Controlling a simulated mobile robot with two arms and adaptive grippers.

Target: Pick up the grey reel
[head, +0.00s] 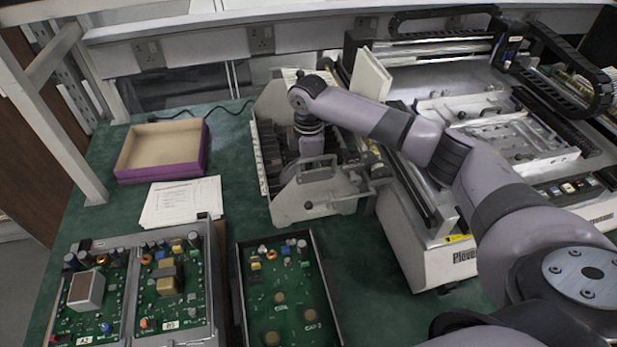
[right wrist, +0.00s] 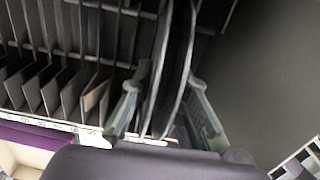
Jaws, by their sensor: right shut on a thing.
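The grey reel (right wrist: 182,75) stands on edge between my fingers in the right wrist view, its two thin rims seen nearly edge-on. My right gripper (right wrist: 166,90) is shut on it, one finger on each side. The reel is among the slots of a rack (head: 315,208), and I cannot tell whether it is clear of the rack's floor. In the head view my right arm comes in from the right and its wrist points down into the rack. The fingers and reel are hidden or too small to make out there. My left gripper is not in view.
A purple-edged open box (head: 161,177) and paper sheets (head: 180,203) lie left of the rack. Circuit-board trays (head: 328,270) are in front. A large machine (head: 445,258) stands close on the right. Some green bench (head: 228,130) is bare behind the papers.

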